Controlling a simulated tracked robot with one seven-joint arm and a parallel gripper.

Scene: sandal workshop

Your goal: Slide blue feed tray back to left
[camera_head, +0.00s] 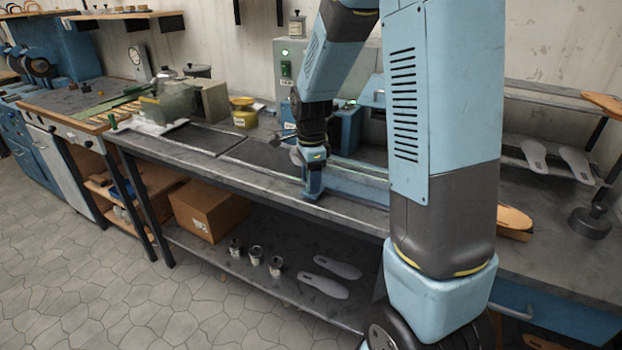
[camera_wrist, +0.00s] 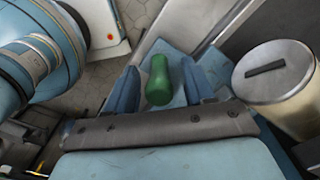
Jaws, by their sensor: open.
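The blue feed tray (camera_head: 358,184) lies along the workbench, right of my gripper (camera_head: 312,184), in the head view. My arm hides part of it. In the wrist view, a green upright handle (camera_wrist: 159,82) stands on a light blue surface (camera_wrist: 160,47) that looks like the end of the tray. My gripper also shows there (camera_wrist: 161,67), with its two blue fingers open, one on each side of the handle. Gaps show between the handle and both fingers. The handle is hidden in the head view.
A cream canister (camera_wrist: 278,85) with a dark slot on top stands close to the right finger in the wrist view. The bench top (camera_head: 215,140) left of my gripper looks mostly clear.

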